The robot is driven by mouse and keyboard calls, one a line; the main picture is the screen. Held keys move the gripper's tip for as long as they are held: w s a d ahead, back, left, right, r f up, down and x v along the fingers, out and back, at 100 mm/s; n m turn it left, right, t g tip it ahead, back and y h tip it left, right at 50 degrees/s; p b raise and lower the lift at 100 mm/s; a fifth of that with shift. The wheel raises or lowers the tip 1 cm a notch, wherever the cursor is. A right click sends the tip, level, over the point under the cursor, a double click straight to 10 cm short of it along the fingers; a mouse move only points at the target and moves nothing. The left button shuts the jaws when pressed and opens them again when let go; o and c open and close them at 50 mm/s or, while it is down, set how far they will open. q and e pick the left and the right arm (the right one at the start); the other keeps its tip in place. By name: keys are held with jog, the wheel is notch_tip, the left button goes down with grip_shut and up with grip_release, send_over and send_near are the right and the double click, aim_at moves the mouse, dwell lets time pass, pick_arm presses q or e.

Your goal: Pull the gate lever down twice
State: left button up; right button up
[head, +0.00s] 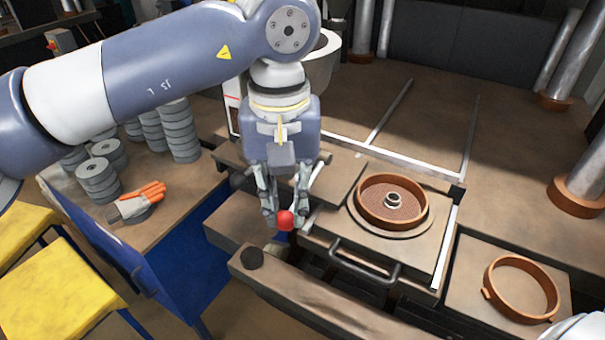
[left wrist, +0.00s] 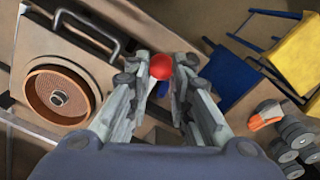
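The gate lever shows as a red ball knob (head: 285,221) at the front left of the press bench in the head view. It also shows in the left wrist view (left wrist: 161,66). My left gripper (head: 284,213) points down at the knob, with one finger on each side of it. In the left wrist view the fingertips (left wrist: 162,68) flank the knob closely and appear to hold it. My right gripper is out of view.
A brown ring mould (head: 393,202) with a hub sits right of the knob, behind a dark bar handle (head: 365,262). A loose ring (head: 521,288) lies farther right. Stacked grey discs (head: 97,180) and an orange glove (head: 140,200) lie on the left table. Yellow stools (head: 60,290) stand front left.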

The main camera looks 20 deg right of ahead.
pick_arm(q)
jog(key=shift+f+b, duration=0.35)
jog(key=shift+f, duration=0.35)
jog(key=shift+r, duration=0.25)
notch_tip(320, 180, up, 10)
jog(key=p, duration=0.7)
jog(key=shift+p, duration=0.3)
jog(key=shift+f, duration=0.2)
